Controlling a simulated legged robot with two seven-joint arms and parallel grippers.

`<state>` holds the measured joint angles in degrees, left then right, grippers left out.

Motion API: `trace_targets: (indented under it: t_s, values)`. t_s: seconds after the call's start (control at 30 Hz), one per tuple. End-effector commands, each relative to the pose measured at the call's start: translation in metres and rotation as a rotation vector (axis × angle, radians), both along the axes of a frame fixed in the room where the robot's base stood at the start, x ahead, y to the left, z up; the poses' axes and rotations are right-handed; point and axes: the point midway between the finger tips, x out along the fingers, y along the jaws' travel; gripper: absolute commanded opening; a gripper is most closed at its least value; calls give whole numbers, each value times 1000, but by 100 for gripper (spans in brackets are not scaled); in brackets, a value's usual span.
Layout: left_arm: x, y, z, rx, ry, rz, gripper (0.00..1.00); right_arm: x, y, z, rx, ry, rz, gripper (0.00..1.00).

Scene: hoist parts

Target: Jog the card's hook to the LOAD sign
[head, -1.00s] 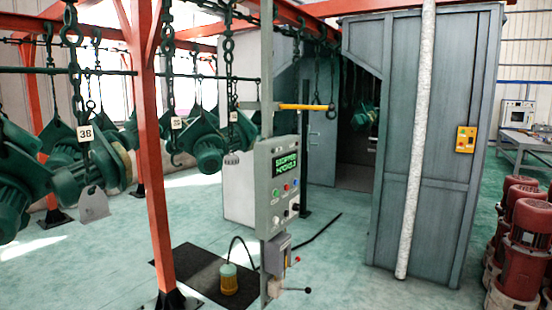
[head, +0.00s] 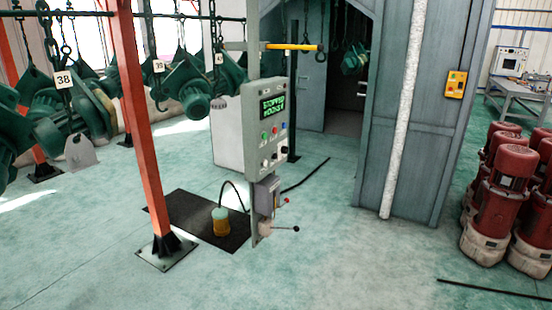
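A grey control panel (head: 264,125) stands on a post near the middle of the head view. It has a lit green display (head: 272,106), which seems to read STOPPED on its top line, and coloured buttons and knobs below. Numbered tags hang on the chain hooks at the left: one reads 38 (head: 64,78), another seems to read 39 (head: 158,66), and a third (head: 219,59) is too small to read surely. A bare hook (head: 158,98) hangs beside a green motor. I see no card and no LOAD sign. Neither gripper is in view.
A red post (head: 140,130) stands left of the panel. A grey booth (head: 400,120) is behind, red motors (head: 507,185) at the right. The green floor in front is clear.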

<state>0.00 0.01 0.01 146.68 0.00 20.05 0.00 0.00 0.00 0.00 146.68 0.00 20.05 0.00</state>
Motion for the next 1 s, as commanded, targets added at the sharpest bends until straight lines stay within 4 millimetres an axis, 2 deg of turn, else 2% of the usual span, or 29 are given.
trace_targets:
  t_s: [0.07,0.3,1.0]
  values:
    - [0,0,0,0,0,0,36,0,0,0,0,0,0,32]
    - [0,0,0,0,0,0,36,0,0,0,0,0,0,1]
    - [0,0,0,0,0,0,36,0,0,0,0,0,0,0]
